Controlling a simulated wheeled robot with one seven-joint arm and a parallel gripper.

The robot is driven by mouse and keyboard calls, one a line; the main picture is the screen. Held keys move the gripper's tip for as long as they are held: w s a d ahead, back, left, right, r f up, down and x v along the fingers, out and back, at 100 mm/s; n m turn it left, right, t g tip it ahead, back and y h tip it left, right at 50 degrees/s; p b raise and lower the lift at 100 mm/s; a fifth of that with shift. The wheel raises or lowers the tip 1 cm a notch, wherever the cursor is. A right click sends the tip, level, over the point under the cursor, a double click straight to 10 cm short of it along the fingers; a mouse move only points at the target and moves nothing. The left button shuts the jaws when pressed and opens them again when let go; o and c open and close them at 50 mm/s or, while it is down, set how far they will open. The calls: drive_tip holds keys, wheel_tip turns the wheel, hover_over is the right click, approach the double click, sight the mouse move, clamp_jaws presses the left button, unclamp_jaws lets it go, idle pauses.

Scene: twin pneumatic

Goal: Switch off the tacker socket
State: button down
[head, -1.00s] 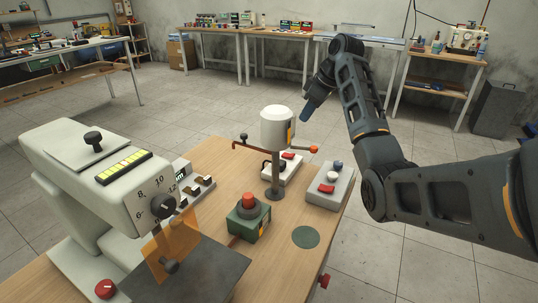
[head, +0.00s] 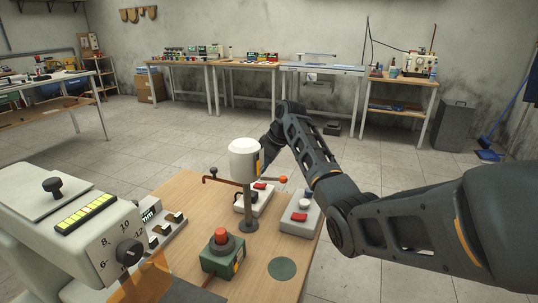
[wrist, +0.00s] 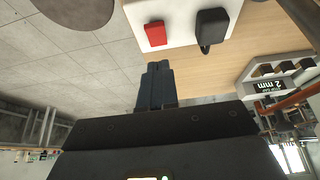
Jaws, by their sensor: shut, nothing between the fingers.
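A white socket box (head: 266,200) with a red rocker switch (head: 260,186) and a black plug stands on the bench behind the post with the white cylinder. In the wrist view the box (wrist: 180,28) lies at the top, with the red switch (wrist: 155,33) at left and the black plug (wrist: 211,25) at right. No label on it is readable. My gripper (wrist: 157,66) is shut and empty, its fingertips just below the red switch in the wrist view; contact is not visible. In the head view the white cylinder partly hides my gripper.
A grey box (head: 305,216) with a red switch and round knobs stands to the right. The white-cylinder post (head: 248,200) has side arms near my gripper. A green box (head: 221,255) with a red button and a large pale machine (head: 60,220) are nearer.

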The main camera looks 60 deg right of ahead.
sight(262, 185)
drive_tip(key=shift+s+f, duration=0.2)
drive_tip(key=shift+f, duration=0.45)
drive_tip(key=shift+s+f, duration=0.2)
drive_tip(key=shift+f, duration=0.5)
drive_tip(key=shift+s+f, duration=0.2)
drive_tip(key=shift+f, duration=0.45)
